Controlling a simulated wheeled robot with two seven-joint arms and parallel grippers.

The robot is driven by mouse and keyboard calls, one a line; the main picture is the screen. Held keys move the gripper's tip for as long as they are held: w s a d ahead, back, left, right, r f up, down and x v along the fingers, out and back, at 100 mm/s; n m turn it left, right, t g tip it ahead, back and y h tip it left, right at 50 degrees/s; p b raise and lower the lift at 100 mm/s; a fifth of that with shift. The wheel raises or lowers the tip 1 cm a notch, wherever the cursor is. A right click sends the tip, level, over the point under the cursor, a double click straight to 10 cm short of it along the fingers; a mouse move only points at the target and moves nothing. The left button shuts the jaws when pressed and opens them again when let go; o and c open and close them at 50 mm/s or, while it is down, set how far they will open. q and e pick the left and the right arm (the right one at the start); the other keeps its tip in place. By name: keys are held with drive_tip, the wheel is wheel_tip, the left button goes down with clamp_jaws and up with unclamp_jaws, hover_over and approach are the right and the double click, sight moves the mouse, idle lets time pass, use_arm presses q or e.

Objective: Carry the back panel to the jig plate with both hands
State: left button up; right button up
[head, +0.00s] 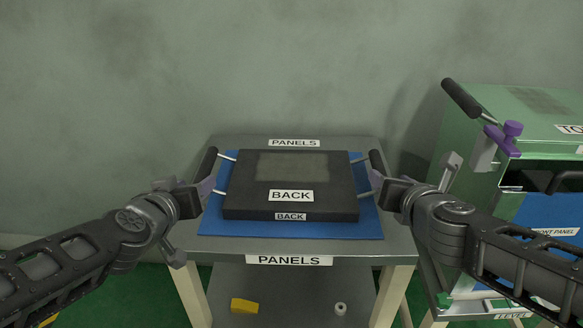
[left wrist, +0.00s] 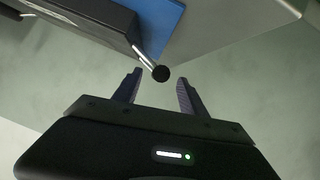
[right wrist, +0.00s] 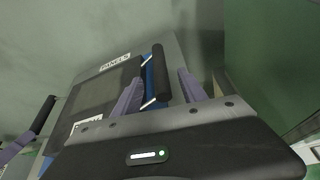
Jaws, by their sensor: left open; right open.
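The back panel (head: 245,196) is a dark flat box labelled BACK, lying on a blue mat (head: 300,229) on the PANELS table. It has a black bar handle on metal rods at each side. My left gripper (head: 208,186) is open at the left handle (head: 209,161); in the left wrist view the handle's round end (left wrist: 160,73) shows between and just beyond the fingertips. My right gripper (head: 381,184) is open at the right handle (head: 376,162); in the right wrist view that handle (right wrist: 161,75) lies between the fingers. I cannot pick out a jig plate.
A green cabinet (head: 520,105) with a black handle and purple knob stands close at the right, beside my right arm. The wall behind is bare.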

sight(206, 176)
idle(0.3)
use_arm(q)
drive_tip(key=shift+x, duration=3.9)
use_arm(e)
drive_tip(key=shift+x, duration=3.85)
use_arm(q)
drive_tip(key=shift+c, duration=0.4)
use_arm(e)
drive_tip(key=shift+c, duration=0.4)
use_arm(q)
clamp_jaws()
use_arm(e)
clamp_jaws()
use_arm(q)
drive_tip(key=shift+s+f, duration=0.1)
drive_tip(key=shift+f, duration=0.05)
use_arm(e)
drive_tip(key=shift+d, duration=0.1)
drive_tip(key=shift+r, duration=0.1)
